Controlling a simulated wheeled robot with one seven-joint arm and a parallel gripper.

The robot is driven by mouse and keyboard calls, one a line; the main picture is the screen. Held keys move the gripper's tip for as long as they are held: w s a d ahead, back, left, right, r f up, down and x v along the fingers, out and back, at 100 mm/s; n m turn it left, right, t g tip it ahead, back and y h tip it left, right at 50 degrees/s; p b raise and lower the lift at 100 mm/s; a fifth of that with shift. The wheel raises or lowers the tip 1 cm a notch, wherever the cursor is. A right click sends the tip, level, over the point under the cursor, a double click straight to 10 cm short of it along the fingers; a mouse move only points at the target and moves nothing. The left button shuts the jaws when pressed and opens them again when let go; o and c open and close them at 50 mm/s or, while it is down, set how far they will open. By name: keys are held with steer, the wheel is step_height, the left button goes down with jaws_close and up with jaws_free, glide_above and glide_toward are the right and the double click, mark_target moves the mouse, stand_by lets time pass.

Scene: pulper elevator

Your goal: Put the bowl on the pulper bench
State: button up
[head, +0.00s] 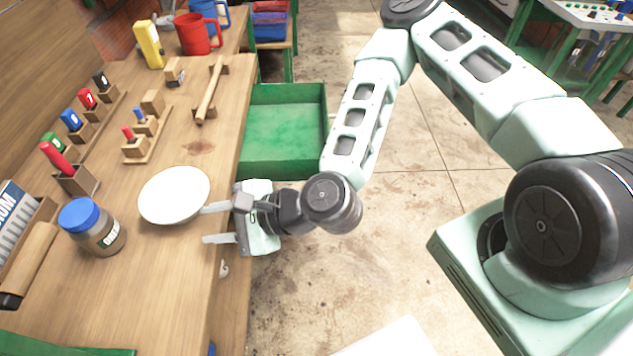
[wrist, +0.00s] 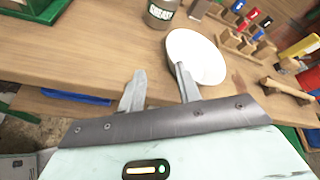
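A white round bowl (head: 174,195) sits on the wooden bench (head: 165,285), near its right edge in the head view. It also shows in the wrist view (wrist: 200,58). My gripper (head: 210,224) is at the bench edge, just right of the bowl, with its two fingers apart. In the wrist view the gripper (wrist: 160,86) is open with nothing between the fingers. One finger overlaps the bowl's near rim; I cannot tell whether it touches. I cannot tell whether this bench is the pulper bench.
A jar with a blue lid (head: 93,228) stands left of the bowl. Small wooden holders (head: 140,148) with coloured items stand behind it. A red mug (head: 197,35) and a yellow bottle (head: 149,45) are at the far end. A green crate (head: 285,95) is beside the bench.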

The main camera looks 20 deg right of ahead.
steer(key=s+d+f+n+g+h, duration=0.2)
steer(key=s+d+n+g+h, duration=0.35)
steer(key=n, duration=0.95)
steer(key=s+d+r+n+h, duration=0.2)
steer(key=d+r+n, duration=0.2)
steer(key=r, duration=0.4)
steer(key=s+d+r+n+h, duration=0.3)
steer(key=d+r+n, duration=0.2)
steer(key=r, duration=0.3)
steer(key=shift+s+d+n+g+h, duration=0.25)
steer(key=shift+d+n+g+h, duration=0.15)
steer(key=shift+d, duration=0.4)
